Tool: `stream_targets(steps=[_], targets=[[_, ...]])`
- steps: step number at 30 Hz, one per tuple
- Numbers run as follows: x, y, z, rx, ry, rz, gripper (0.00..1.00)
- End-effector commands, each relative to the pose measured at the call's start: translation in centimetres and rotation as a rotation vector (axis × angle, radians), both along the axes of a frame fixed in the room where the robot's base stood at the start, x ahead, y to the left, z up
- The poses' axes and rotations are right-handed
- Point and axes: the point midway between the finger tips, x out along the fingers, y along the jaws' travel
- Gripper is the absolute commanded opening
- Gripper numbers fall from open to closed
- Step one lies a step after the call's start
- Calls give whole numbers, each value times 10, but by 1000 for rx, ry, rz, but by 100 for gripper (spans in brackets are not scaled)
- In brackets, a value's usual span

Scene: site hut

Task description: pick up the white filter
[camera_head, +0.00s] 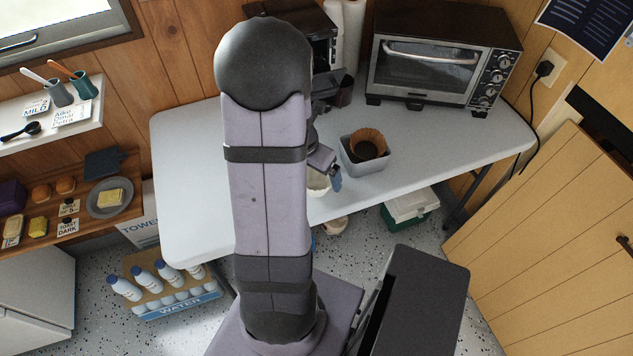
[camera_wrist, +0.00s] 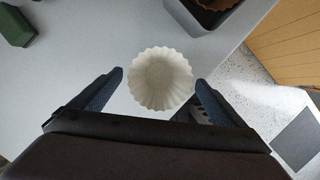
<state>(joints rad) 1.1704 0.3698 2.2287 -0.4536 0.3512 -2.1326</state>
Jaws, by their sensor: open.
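The white filter (camera_wrist: 161,80) is a fluted paper cup, seen from above in the wrist view with its open mouth up. It is near the table's edge. My gripper (camera_wrist: 160,78) is open, with one blue-grey finger to the left of the filter and one to the right, and gaps show on both sides. In the head view a small part of the white filter (camera_head: 318,186) shows below my gripper (camera_head: 328,178); my arm hides much of that area.
A grey bin (camera_head: 350,164) holding a brown filter (camera_head: 367,145) stands close to the right. A toaster oven (camera_head: 425,75) is at the back right of the white table (camera_head: 440,140). A dark green object (camera_wrist: 14,26) lies at the wrist view's upper left.

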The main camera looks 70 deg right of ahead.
Motion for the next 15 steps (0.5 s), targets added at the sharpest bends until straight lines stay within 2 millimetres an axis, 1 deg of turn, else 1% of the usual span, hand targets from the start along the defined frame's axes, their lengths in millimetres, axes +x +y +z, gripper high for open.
stream_targets(steps=[1, 3, 6, 15], targets=[[-1, -1, -9, 3, 0, 0, 95], [-1, -3, -17, 2, 1, 0, 95], [-1, -6, -24, 0, 0, 0, 95], [-1, -7, -25, -1, -1, 0, 95]])
